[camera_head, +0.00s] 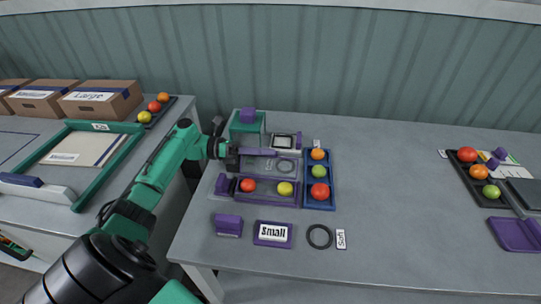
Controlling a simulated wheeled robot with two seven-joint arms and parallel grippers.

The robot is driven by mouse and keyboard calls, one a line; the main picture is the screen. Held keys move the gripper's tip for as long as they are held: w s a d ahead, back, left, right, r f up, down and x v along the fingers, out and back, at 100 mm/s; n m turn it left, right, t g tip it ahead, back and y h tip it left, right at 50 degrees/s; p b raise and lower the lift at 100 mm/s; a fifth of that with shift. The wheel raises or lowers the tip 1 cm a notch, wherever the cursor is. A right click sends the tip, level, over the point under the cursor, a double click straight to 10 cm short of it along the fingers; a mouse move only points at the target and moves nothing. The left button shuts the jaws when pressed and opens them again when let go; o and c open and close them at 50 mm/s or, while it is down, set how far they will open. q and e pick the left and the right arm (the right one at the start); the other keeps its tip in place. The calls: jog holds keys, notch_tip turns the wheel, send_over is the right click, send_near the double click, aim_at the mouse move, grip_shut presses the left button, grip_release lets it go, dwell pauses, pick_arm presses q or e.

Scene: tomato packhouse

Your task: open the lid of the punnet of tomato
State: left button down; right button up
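The punnet (267,199) is a low purple tray on the table, with a red tomato (248,185) and a yellow tomato (285,188) in it. Behind it, a see-through panel with a purple bar (259,153) along its far edge looks like the punnet's lid, seemingly raised or tilted back; its exact angle is hard to tell. My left gripper (232,158) is at the left end of that bar. Its fingers are small and dark, so I cannot tell whether they hold the bar. My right gripper is out of view.
A blue tray (332,185) with several tomatoes stands just right of the punnet. A green box (247,137) and a small scale (287,142) are behind. A purple block (229,225), a "Small" sign (273,234) and a dark ring (320,237) lie in front. The table's middle right is clear.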

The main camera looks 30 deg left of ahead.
pick_arm(q)
jog(key=shift+a+f, duration=0.3)
jog(key=shift+a, duration=0.15)
jog(key=c, duration=1.1)
grip_release()
jog(key=shift+w+d, duration=0.1)
jog(key=shift+w, duration=0.05)
jog(key=shift+o, duration=0.3)
jog(key=shift+d+r, duration=0.1)
jog(key=shift+d, duration=0.05)
jog(key=b+v, duration=0.4)
jog(key=v, duration=1)
jog(key=shift+a, duration=0.35)
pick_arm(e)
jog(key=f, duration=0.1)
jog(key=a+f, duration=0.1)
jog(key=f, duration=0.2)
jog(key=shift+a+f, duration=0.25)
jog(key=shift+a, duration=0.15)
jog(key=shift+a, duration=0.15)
